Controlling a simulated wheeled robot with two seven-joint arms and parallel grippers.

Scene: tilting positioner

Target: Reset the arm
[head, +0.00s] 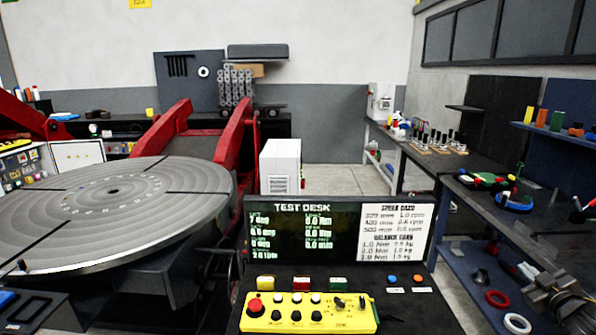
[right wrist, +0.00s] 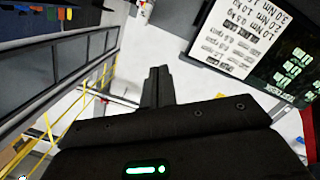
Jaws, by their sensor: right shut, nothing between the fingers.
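My right gripper (head: 540,292) is low at the right edge of the head view, beside the lower shelf of the right bench. In the right wrist view its two dark fingers (right wrist: 157,86) are together, with nothing between them. My left gripper is not seen in either view. The yellow control box (head: 308,313), with a red mushroom button and several other buttons, lies on the test desk in front of the display (head: 290,240). The gripper is to the right of the desk and apart from it. The large round grey turntable (head: 110,205) is at the left and looks slightly tilted.
Red arms (head: 235,140) of the positioner stand behind the turntable. A white cabinet (head: 281,166) stands on the floor behind the desk. The right bench (head: 480,178) carries small parts; rings lie on its lower shelf. Some floor (head: 340,180) is clear behind the desk.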

